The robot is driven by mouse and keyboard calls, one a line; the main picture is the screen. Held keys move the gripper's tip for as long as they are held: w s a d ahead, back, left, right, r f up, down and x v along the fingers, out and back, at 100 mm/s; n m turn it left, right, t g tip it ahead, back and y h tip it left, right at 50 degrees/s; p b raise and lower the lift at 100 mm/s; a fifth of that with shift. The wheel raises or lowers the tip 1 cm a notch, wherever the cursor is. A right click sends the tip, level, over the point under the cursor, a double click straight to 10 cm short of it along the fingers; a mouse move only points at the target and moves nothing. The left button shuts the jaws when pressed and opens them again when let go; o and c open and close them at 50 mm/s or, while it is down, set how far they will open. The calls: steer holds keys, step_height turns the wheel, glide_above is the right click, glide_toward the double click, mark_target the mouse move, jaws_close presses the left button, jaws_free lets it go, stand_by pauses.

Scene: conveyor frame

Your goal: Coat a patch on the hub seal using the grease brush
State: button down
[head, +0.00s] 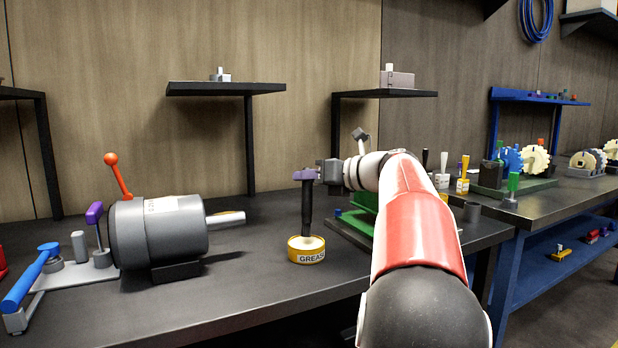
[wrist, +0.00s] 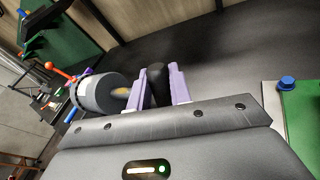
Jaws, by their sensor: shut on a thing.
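My gripper (head: 305,175), with purple fingers, is shut on a black brush (head: 307,208), which hangs upright below it. The fingers also show in the wrist view (wrist: 158,84), on both sides of the dark handle (wrist: 156,80). The yellow grease tin (head: 306,254), labelled GREASE, stands on the bench directly under the brush. The brush's lower end is at the tin's opening; I cannot tell how deep it goes. I cannot single out the hub seal; my arm hides part of the green plate (head: 352,230) at the right.
A grey motor (head: 160,235) with its shaft (head: 226,218) pointing right stands left of the tin. A blue-handled clamp (head: 30,278) is further left. Shelves (head: 226,88) rise behind. The bench (head: 265,290) in front of the tin is clear.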

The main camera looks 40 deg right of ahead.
steer(key=shift+f+b, duration=0.35)
steer(key=shift+f, duration=0.25)
stand_by(0.4)
stand_by(0.5)
step_height(320, 180, up, 5)
steer(key=p, duration=0.6)
steer(key=shift+r, duration=0.1)
steer(key=shift+r+b, duration=0.3)
steer(key=shift+r, duration=0.6)
steer(key=shift+s, duration=0.1)
